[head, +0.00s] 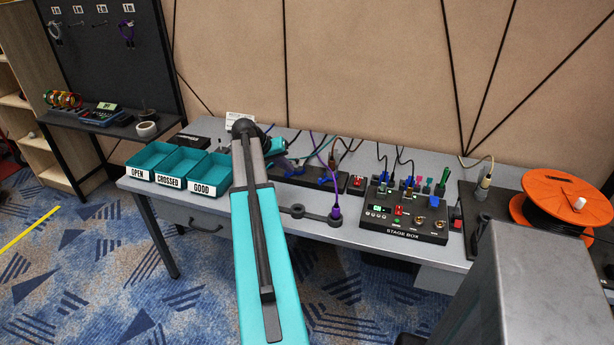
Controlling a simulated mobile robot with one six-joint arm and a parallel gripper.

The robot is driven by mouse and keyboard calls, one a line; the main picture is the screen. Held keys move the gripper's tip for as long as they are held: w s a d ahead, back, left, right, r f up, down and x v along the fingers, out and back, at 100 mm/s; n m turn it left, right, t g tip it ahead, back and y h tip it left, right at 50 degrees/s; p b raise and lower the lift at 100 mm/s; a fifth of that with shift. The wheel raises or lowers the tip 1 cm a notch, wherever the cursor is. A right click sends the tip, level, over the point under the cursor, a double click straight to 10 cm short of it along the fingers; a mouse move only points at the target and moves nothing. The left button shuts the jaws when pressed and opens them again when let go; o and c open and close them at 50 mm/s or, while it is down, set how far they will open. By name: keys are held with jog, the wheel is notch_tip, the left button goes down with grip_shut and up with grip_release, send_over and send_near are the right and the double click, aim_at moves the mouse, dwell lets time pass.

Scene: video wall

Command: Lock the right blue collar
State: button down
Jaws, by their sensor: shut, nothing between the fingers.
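A dark strip (344,183) lies on the grey table behind my arm, with small blue parts on it. The right blue collar (325,181) appears to be the blue piece near the strip's right part, below a purple cable. Another blue piece (281,166) is farther left, partly hidden. My arm reaches over the table from the front. My teal wrist and gripper (277,148) are at the strip's left part, left of the right collar. The fingers are small and partly hidden, but the gripper is shut and empty. I cannot tell the collar's turn or whether the gripper touches anything.
Teal bins (210,176) marked OPEN, CROSSED and GOOD stand at the left. A black stage box (405,214) with plugs and cables is at the right, near an orange cable reel (566,197). A purple-plugged cable (336,212) lies at the front edge. Hanging cables crowd the strip.

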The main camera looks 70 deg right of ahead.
jog(key=shift+s, duration=0.1)
jog(key=p+x, duration=0.2)
jog(key=x, duration=0.8)
jog(key=shift+d+p, duration=0.15)
jog(key=shift+p, duration=0.15)
jog(key=shift+s+d+r+p, duration=0.15)
jog(key=shift+s+p, duration=0.1)
jog(key=shift+s, duration=0.25)
jog(key=shift+s+d+f+p, duration=0.1)
jog(key=shift+s+d+p, duration=0.1)
jog(key=shift+s, duration=0.35)
jog(key=shift+s+d, duration=0.3)
jog(key=shift+s, duration=0.5)
jog(key=shift+w+a, duration=0.15)
jog(key=shift+a, duration=0.1)
